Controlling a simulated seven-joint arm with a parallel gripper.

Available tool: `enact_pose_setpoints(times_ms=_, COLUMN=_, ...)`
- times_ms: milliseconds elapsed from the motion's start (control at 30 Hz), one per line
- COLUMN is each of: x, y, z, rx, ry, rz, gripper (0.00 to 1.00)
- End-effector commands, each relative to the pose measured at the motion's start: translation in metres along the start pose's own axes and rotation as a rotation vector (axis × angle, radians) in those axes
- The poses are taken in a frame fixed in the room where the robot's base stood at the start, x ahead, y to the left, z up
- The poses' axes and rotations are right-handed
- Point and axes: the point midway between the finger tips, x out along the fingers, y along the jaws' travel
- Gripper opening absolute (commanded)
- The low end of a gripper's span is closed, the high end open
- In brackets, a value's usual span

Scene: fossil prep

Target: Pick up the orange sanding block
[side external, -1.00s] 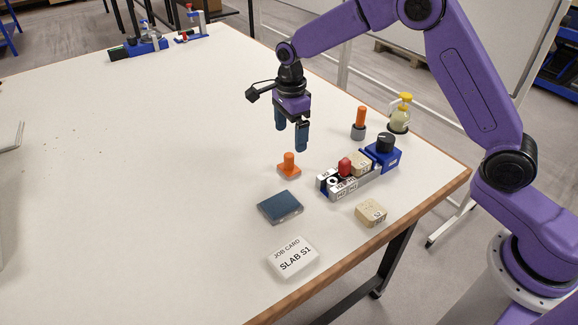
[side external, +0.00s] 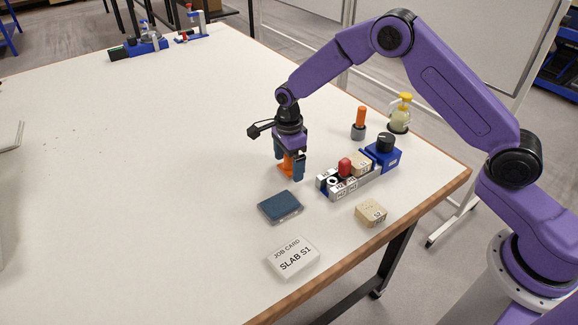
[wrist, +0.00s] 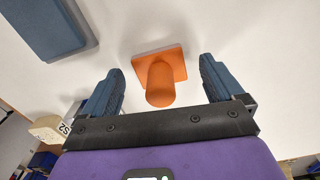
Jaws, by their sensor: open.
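The orange sanding block (side external: 287,168) stands upright on the white table, a flat square base with a rounded knob. In the side view it is partly hidden by my gripper (side external: 287,170), whose fingers are down on both sides of it. In the wrist view the orange block (wrist: 160,78) shows between the fingertips of my gripper (wrist: 160,85), with a clear gap to each finger. The gripper is open and holds nothing.
A dark blue flat block (side external: 280,207) lies in front, with the job card (side external: 293,257) nearer the table edge. A metal rack (side external: 345,182) with a red knob stands close on the right.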

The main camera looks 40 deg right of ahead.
Motion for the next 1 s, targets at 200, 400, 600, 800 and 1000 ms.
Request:
enact_pose_setpoints(times_ms=200, x=0.000, y=0.000, z=0.000, rx=0.000, ry=0.000, rz=0.000, gripper=0.65)
enact_pose_setpoints(times_ms=400, x=-0.001, y=0.000, z=0.000, rx=0.000, ry=0.000, rz=0.000, gripper=0.29)
enact_pose_setpoints(times_ms=600, x=-0.001, y=0.000, z=0.000, rx=0.000, ry=0.000, rz=-0.001, gripper=0.24)
enact_pose_setpoints(times_ms=800, x=-0.008, y=-0.001, z=0.000, rx=0.001, ry=-0.001, rz=-0.002, gripper=0.24)
enact_pose_setpoints(times_ms=1000, x=-0.033, y=-0.001, z=0.000, rx=0.000, ry=-0.002, rz=-0.004, gripper=0.24)
